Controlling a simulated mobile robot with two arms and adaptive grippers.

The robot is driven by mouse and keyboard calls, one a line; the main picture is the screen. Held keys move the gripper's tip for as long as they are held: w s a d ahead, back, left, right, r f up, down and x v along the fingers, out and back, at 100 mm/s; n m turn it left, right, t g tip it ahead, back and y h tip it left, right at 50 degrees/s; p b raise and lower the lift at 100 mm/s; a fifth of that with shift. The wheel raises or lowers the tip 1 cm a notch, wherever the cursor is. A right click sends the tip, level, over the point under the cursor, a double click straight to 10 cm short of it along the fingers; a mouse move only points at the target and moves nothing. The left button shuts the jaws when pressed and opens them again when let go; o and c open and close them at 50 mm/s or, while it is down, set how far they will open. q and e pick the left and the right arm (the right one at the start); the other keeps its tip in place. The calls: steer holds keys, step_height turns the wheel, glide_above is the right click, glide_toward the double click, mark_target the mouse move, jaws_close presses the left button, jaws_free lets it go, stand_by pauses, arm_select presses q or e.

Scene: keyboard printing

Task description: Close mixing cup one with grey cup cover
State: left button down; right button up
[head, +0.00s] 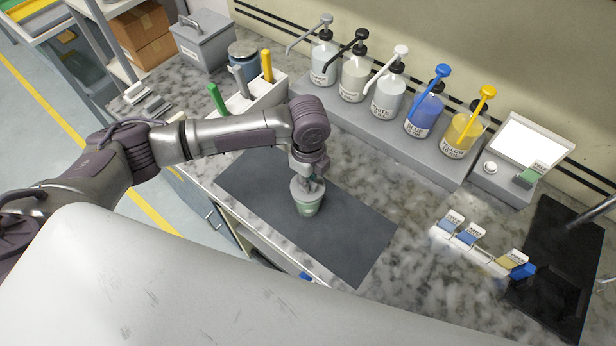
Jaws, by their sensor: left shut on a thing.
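A small greenish cup (309,207) stands upright on the dark grey mat (360,240) in the middle of the counter. A grey cover (299,190) is at the top of the cup, under my left gripper (309,185). My left gripper points down from above and is shut on the grey cover. The cover looks to be on or just at the rim; I cannot tell if it is fully seated. The fingers hide part of the cover. My right gripper is not in view.
Several pump bottles (387,98) stand on a grey riser along the wall. A white tool holder (262,95) is behind my left arm. A small sample rack (470,244) and a black sink (560,265) are at the right. The mat around the cup is clear.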

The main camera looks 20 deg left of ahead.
arm_select(q)
steer(key=shift+f, duration=0.1)
stand_by(0.3)
steer(key=shift+f, duration=0.6)
steer(key=c, duration=1.1)
jaws_free()
steer(key=shift+o, duration=0.2)
steer(key=shift+r, duration=0.15)
steer(key=shift+r, duration=2.9)
step_height(320, 180, up, 12)
